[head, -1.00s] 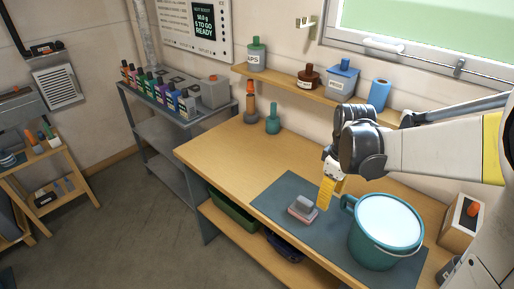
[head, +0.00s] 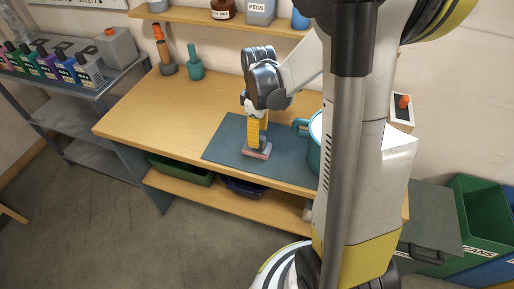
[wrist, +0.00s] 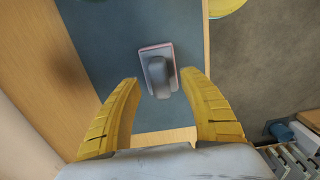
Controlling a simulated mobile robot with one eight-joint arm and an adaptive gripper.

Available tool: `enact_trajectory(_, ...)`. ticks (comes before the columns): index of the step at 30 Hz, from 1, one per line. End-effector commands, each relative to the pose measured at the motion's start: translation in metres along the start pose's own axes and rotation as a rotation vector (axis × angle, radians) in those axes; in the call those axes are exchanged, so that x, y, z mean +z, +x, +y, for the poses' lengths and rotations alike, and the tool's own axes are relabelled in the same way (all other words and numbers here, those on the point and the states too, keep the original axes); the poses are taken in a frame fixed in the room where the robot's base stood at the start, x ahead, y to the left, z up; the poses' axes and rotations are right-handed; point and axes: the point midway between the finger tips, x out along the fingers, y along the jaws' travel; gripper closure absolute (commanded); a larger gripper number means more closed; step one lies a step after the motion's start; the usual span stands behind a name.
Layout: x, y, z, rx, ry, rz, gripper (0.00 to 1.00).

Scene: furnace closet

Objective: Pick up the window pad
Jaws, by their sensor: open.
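The window pad (head: 259,151) is a small block with a pinkish base and a grey raised handle, lying on the dark mat (head: 222,146) on the wooden bench. In the wrist view the window pad (wrist: 158,70) lies just beyond my fingertips, near the middle between them. My gripper (head: 256,140) has yellow fingers and points down at the pad; in the head view it overlaps the pad and partly hides it. In the wrist view my gripper (wrist: 164,82) is open with nothing between its fingers. I cannot tell whether it touches the pad.
A teal bucket (head: 314,150) stands on the mat to the right, partly hidden by my arm. A teal bottle (head: 195,66) and an orange-topped bottle (head: 164,58) stand at the bench's back left. The bench's left part is clear. A shelf (head: 190,16) runs above.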

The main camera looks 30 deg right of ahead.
Motion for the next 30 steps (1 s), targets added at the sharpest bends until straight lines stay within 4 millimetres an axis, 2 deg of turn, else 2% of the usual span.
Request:
enact_trajectory(1, -0.003, 0.014, 0.001, 0.0, -0.001, 0.0, 0.5)
enact_trajectory(4, -0.002, 0.028, 0.001, 0.0, 0.0, 0.0, 0.5)
enact_trajectory(12, -0.002, 0.03, 0.001, 0.0, 0.0, 0.0, 0.51)
enact_trajectory(17, -0.002, 0.03, 0.001, 0.0, 0.0, 0.0, 1.0)
enact_trajectory(30, -0.002, 0.025, 0.001, 0.0, 0.0, 0.0, 1.0)
